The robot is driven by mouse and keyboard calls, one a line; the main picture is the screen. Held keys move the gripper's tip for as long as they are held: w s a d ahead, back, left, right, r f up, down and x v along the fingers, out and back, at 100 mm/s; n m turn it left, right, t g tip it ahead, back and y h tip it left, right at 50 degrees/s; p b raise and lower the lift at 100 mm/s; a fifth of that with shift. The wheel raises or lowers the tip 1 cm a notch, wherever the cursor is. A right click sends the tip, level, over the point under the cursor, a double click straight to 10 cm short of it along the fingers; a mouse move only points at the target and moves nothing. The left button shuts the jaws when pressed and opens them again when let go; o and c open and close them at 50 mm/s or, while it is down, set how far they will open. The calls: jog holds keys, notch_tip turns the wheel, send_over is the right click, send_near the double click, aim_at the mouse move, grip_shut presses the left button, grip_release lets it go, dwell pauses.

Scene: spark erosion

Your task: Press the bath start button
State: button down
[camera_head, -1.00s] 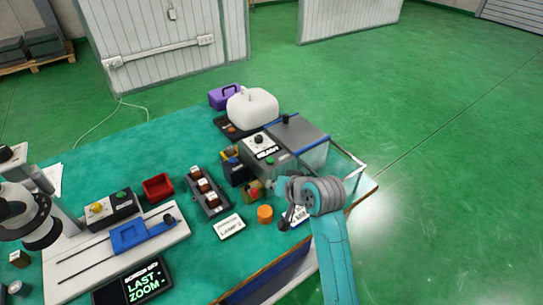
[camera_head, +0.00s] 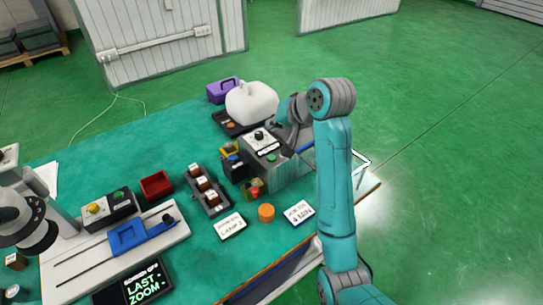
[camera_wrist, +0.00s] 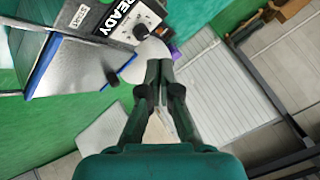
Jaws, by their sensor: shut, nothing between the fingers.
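The grey bath unit (camera_head: 285,172) stands at the right end of the green bench. Its front panel has a black knob (camera_head: 259,135), a display and a green button (camera_head: 271,157). In the wrist view, a START label (camera_wrist: 65,20) is at upper left beside the READY display (camera_wrist: 122,18); the button itself is not clear there. The blue-edged lid (camera_wrist: 70,62) with its black knob shows below it. My gripper (camera_wrist: 160,66) is shut and empty, pointing past the panel's knob end. In the head view, my gripper (camera_head: 280,130) is above the unit, partly hidden by my arm.
A white rounded container (camera_head: 251,103) and a purple box (camera_head: 222,91) stand behind the unit. An orange cylinder (camera_head: 266,212) and white sign cards (camera_head: 298,213) are in front. A black rack (camera_head: 207,190) is to the left.

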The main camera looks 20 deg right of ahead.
aim_at(273, 158)
jog(key=shift+f, duration=4.4)
jog(key=shift+f, duration=0.15)
jog(key=shift+f, duration=0.3)
jog(key=shift+f, duration=0.45)
jog(key=shift+r, duration=0.9)
